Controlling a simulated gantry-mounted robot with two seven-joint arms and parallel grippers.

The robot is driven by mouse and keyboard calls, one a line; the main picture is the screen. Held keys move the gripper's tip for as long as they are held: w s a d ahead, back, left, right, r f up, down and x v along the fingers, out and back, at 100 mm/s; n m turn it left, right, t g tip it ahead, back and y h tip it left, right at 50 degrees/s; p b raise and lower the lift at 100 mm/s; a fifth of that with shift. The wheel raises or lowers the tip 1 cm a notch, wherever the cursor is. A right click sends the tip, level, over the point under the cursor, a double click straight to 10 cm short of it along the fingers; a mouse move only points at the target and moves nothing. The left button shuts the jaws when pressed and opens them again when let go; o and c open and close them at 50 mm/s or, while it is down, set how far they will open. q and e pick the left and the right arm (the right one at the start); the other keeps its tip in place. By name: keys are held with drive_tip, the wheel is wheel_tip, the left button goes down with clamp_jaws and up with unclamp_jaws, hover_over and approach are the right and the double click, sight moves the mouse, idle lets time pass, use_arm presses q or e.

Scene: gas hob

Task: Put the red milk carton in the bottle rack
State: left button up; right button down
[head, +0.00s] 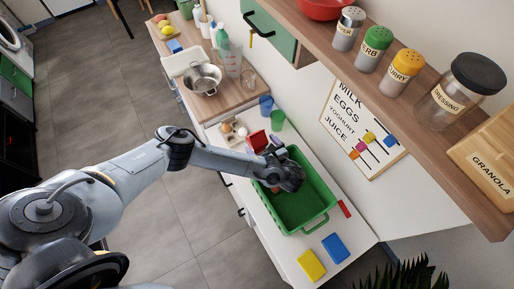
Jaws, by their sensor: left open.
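A red boxy object (257,139), possibly the red milk carton, is just beyond the wrist, partly hidden by the arm. I cannot make out a separate bottle rack. My right gripper is not in view.
A yellow block (311,265), a blue block (335,248) and a small red piece (344,209) lie near the crate. Blue (266,105) and green cups (278,120) stand behind. A wooden shelf (410,110) with jars overhangs on the right.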

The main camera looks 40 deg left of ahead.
use_arm(q)
drive_tip(key=shift+x, duration=1.3)
drive_tip(key=shift+r, duration=0.1)
clamp_jaws()
